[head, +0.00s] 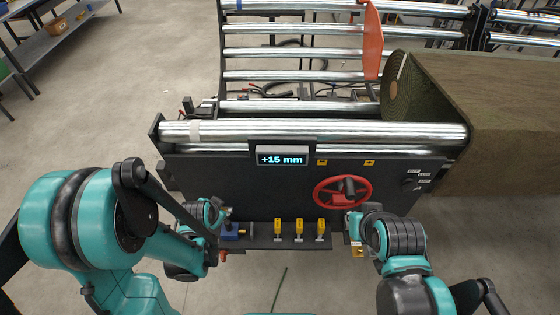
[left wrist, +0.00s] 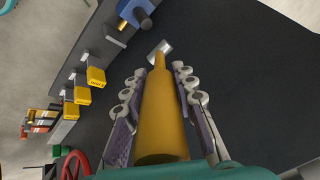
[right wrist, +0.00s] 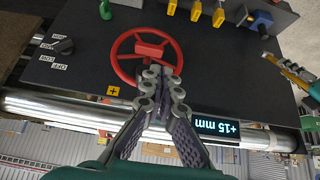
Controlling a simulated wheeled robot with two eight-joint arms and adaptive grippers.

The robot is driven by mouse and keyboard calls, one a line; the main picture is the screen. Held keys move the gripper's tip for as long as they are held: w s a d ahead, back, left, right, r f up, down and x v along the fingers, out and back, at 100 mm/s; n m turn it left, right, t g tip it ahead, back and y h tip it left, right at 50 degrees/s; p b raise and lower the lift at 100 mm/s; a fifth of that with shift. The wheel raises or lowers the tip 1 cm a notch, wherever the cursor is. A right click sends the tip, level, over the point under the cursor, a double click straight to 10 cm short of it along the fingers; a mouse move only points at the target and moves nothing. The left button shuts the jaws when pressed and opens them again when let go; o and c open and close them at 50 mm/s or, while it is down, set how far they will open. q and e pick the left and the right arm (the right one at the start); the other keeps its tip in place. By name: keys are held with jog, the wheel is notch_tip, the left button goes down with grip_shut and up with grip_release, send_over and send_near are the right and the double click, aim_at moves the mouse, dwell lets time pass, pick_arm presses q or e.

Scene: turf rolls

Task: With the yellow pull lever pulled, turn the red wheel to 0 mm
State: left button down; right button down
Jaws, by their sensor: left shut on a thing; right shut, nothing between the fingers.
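The red wheel (head: 316,190) is on the dark front panel, right of centre; it also shows in the right wrist view (right wrist: 113,50). The display (head: 282,159) above and left of it reads +15 mm. The yellow pull lever (left wrist: 163,115) lies between the fingers of my left gripper (left wrist: 160,75), which is shut on it. In the head view my left gripper (head: 212,212) is left of the display, partly hidden by its arm. My right gripper (right wrist: 157,75) is shut and empty.
A dark selector knob (right wrist: 65,46) with labels is near the wheel. Metal rollers (head: 320,131) run above the panel, and a turf roll (head: 495,100) lies at the right.

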dwell(0.4)
jog(key=c, duration=0.8)
grip_release()
jog(key=o, duration=0.4)
jog(key=shift+w, duration=0.3)
jog(key=g, duration=0.3)
send_near(344, 200)
jog(key=v, duration=0.4)
jog(key=shift+s+f, duration=0.1)
jog(key=shift+s, duration=0.1)
jog(key=shift+w+f, duration=0.35)
jog(key=shift+f, duration=0.15)
jog(key=x, duration=1.1)
jog(key=shift+w, duration=0.15)
jog(key=shift+c, duration=0.3)
jog(key=c, duration=1.6)
